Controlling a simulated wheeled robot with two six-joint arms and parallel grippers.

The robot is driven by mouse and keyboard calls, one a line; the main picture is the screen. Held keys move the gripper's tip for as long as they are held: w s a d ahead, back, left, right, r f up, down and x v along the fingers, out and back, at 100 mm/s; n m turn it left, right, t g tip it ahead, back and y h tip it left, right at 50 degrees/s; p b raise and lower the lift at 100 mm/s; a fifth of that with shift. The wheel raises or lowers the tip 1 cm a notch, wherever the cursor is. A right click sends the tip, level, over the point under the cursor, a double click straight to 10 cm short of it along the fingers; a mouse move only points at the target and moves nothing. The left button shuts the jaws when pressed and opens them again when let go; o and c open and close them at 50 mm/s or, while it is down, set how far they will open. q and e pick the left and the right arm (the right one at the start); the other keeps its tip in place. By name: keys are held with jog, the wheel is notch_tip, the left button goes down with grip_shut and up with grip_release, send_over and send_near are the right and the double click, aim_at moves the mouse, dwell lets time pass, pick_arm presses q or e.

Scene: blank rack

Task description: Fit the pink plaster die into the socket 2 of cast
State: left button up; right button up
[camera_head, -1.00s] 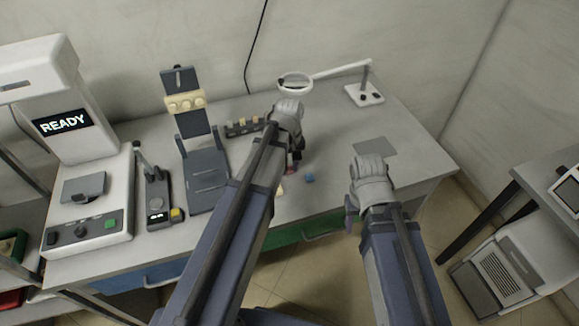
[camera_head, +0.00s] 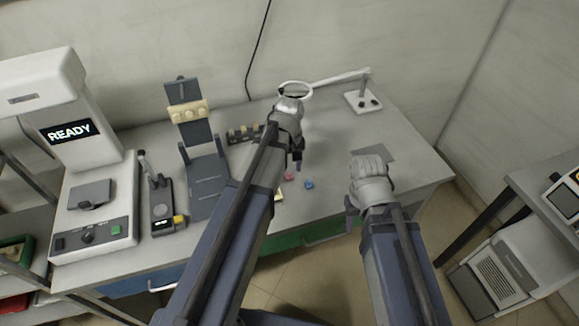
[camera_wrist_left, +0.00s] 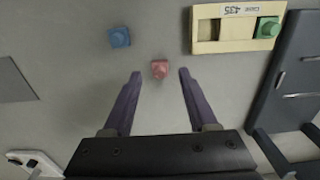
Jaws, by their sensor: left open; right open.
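The pink plaster die (camera_wrist_left: 160,69) lies on the bench, between and just beyond the open fingertips of my left gripper (camera_wrist_left: 158,75) in the left wrist view. It also shows in the head view (camera_head: 289,176), below my left gripper (camera_head: 298,165). The cream cast (camera_wrist_left: 206,46) shows in the left wrist view with a green die (camera_wrist_left: 268,28) at its right end and a grey recess at its left. In the head view my left arm mostly hides the cast (camera_head: 279,194). My right gripper (camera_head: 350,205) is open and empty at the bench's front right.
A blue die (camera_wrist_left: 120,37) lies beside the pink one. A dark articulator stand (camera_head: 207,182), a small tool unit (camera_head: 162,205) and a READY machine (camera_head: 95,220) stand left. A magnifier lamp (camera_head: 364,101) stands at the back. A grey pad (camera_head: 373,152) lies right.

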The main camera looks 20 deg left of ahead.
pick_arm(q)
notch_tip(320, 180, up, 9)
jog(key=p, duration=0.8)
jog(key=s+d+m+y, duration=0.1)
jog(key=s+d+m, duration=0.9)
jog(key=s, duration=0.5)
jog(key=shift+d+m, duration=0.3)
jog(key=shift+d, duration=0.25)
jog(key=shift+o, duration=0.6)
jog(key=shift+w, duration=0.35)
jog(key=n+h+b, duration=0.1)
jog(key=n+b, duration=0.4)
jog(key=n, duration=0.5)
send_over(289, 173)
notch_tip(289, 173, down, 5)
jog(key=shift+s+d+r, duration=0.15)
jog(key=shift+r, duration=0.05)
jog(key=shift+a+n, duration=0.3)
jog(key=shift+a, duration=0.05)
jog(key=f+b, duration=0.3)
jog(key=f, duration=0.1)
jog(key=f+b, duration=0.4)
jog(key=shift+w+d+b, duration=0.2)
jog(key=shift+b, duration=0.1)
jog(key=shift+r, duration=0.1)
